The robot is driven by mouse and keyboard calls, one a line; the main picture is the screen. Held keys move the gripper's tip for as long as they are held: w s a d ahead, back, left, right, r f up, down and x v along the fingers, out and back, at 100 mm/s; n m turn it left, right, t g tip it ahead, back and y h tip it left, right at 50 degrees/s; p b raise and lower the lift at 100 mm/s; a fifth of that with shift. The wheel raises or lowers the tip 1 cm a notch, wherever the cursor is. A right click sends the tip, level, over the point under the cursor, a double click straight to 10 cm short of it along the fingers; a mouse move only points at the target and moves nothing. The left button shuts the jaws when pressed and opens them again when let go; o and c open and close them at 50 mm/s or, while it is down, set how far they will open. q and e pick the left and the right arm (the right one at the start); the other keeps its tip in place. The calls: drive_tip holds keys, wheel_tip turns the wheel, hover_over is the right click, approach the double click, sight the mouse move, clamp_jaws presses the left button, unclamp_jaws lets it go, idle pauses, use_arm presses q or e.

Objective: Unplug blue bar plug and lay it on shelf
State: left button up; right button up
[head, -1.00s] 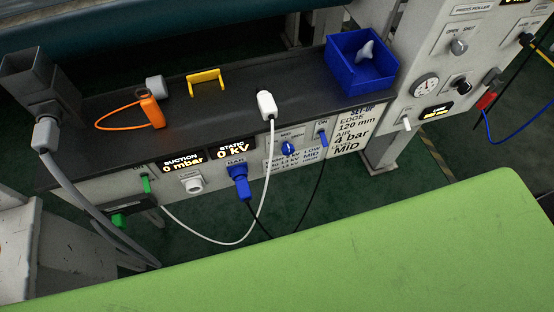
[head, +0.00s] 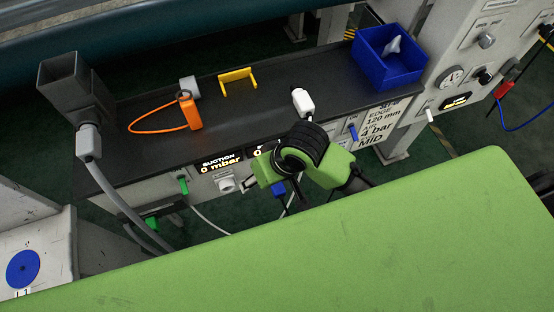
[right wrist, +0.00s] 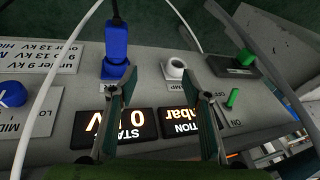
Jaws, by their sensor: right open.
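The blue bar plug (head: 279,189) sits in its socket on the front panel below the dark shelf (head: 150,148), partly hidden by my right arm in the head view. In the right wrist view the blue plug (right wrist: 117,42) stands upright in its socket with a black cable leaving its top. My right gripper (right wrist: 166,95) is open and empty in front of the panel. Its left finger is near the plug's base; the plug is not centred between the fingers. My left gripper is not in view.
On the shelf are an orange tag with a loop (head: 190,112), a yellow handle (head: 238,78), a white plug (head: 302,101) and a blue bin (head: 388,65). A white cable (right wrist: 55,80) hangs beside the blue plug. The shelf's middle has free room.

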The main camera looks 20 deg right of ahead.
drive_tip(key=w+d+r+m+g+h, duration=0.1)
drive_tip(key=d+r+m+g+h, duration=0.15)
drive_tip(key=d, duration=0.25)
drive_tip(key=shift+n+t+h, duration=0.35)
drive_tip(key=shift+t, duration=0.1)
drive_tip(key=f, duration=0.4)
drive_tip(key=w+f, duration=0.1)
drive_tip(key=f, duration=0.3)
drive_tip(key=w+f+b, duration=0.1)
drive_tip(key=f, duration=0.3)
drive_tip(key=shift+f, duration=0.2)
clamp_jaws()
